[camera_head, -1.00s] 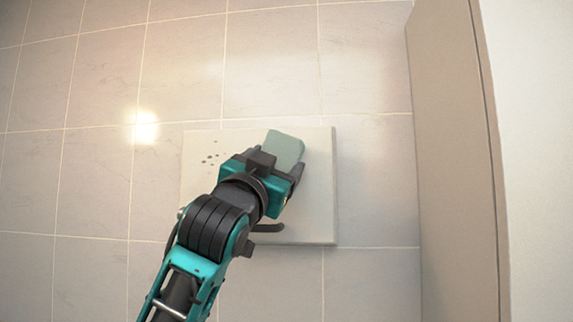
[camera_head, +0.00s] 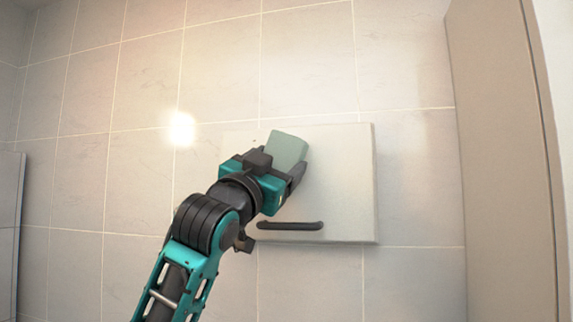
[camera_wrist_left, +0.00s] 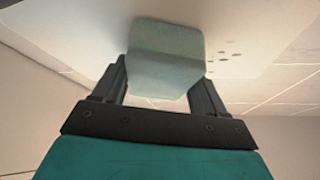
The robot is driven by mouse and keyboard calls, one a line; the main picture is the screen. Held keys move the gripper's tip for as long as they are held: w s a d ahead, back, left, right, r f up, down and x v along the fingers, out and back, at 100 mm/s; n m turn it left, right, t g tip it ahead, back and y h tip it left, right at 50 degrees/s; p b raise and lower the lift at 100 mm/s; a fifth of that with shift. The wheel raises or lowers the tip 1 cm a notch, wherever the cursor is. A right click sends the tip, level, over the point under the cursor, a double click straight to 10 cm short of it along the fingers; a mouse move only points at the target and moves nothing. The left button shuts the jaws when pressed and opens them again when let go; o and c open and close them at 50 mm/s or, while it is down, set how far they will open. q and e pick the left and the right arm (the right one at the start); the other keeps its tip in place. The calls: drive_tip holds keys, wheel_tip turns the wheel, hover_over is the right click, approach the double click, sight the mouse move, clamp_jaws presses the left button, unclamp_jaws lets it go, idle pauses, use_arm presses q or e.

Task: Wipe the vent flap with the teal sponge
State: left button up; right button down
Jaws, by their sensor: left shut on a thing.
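The vent flap (camera_head: 345,185) is a pale square panel on the tiled wall, with a dark bar handle (camera_head: 290,226) near its lower edge. My left gripper (camera_head: 283,168) is in front of the flap's upper left part, shut on the pale grey-green sponge (camera_head: 289,148). In the left wrist view the sponge (camera_wrist_left: 165,55) sits between both fingers, its far end at or very near the flap (camera_wrist_left: 90,25); I cannot tell whether it touches. Several dark specks (camera_wrist_left: 222,55) show on the flap just right of the sponge there. In the head view my gripper hides most of them. My right gripper is out of view.
A beige partition (camera_head: 505,150) stands to the right of the flap. A grey panel edge (camera_head: 10,230) shows at the far left. The tiled wall around the flap is bare.

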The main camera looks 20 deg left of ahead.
use_arm(q)
drive_tip(key=a, duration=0.8)
drive_tip(key=shift+s+a, duration=0.15)
drive_tip(key=shift+a, duration=0.2)
idle(0.3)
drive_tip(key=s, duration=0.6)
drive_tip(key=shift+d+b, duration=0.2)
drive_tip(key=shift+b, duration=0.2)
drive_tip(key=shift+s, duration=0.1)
drive_tip(key=shift+s+d, duration=0.1)
drive_tip(key=shift+s, duration=1.3)
